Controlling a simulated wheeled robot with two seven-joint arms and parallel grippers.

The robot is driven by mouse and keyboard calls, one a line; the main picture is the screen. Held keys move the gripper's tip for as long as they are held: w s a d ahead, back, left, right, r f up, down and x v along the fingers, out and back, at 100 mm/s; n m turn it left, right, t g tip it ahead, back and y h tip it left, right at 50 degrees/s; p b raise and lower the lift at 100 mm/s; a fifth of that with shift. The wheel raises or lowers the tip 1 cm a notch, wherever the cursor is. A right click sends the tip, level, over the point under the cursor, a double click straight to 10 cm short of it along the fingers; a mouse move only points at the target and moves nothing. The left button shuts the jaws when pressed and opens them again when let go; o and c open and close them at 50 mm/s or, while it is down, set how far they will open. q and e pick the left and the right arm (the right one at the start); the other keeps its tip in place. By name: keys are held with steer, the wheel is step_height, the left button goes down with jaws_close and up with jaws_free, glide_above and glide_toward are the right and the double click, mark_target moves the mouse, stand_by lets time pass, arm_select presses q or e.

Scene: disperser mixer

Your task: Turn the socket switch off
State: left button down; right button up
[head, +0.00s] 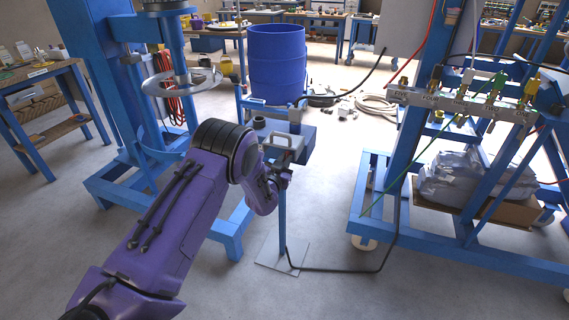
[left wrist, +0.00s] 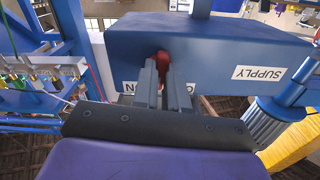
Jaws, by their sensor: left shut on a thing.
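The red switch (left wrist: 163,60) shows in the left wrist view on the face of a blue box (left wrist: 215,60). The box bears an upside-down SUPPLY label (left wrist: 258,73) and another label partly hidden behind my fingers. My left gripper (left wrist: 165,78) is shut on the red switch, with one finger on each side of it. The fingers hide most of the switch, so its exact setting cannot be told. In the head view my left gripper (head: 280,178) is at the socket stand (head: 283,220), and the switch itself is hidden. My right gripper is not in view.
A blue drum (head: 277,65) stands behind the socket stand. The mixer frame (head: 105,105) is to the left, and a blue frame with a valve manifold (head: 462,103) is to the right. A black cable (head: 345,270) runs over the floor.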

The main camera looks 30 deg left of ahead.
arm_select(q)
steer(key=shift+n+b, duration=1)
steer(key=shift+n, duration=3.8)
steer(key=c, duration=1.2)
jaws_free()
steer(key=shift+o, duration=0.2)
steer(key=shift+s, duration=0.1)
steer(key=v, duration=1)
steer(key=shift+s+b, duration=0.15)
steer(key=shift+b, duration=0.3)
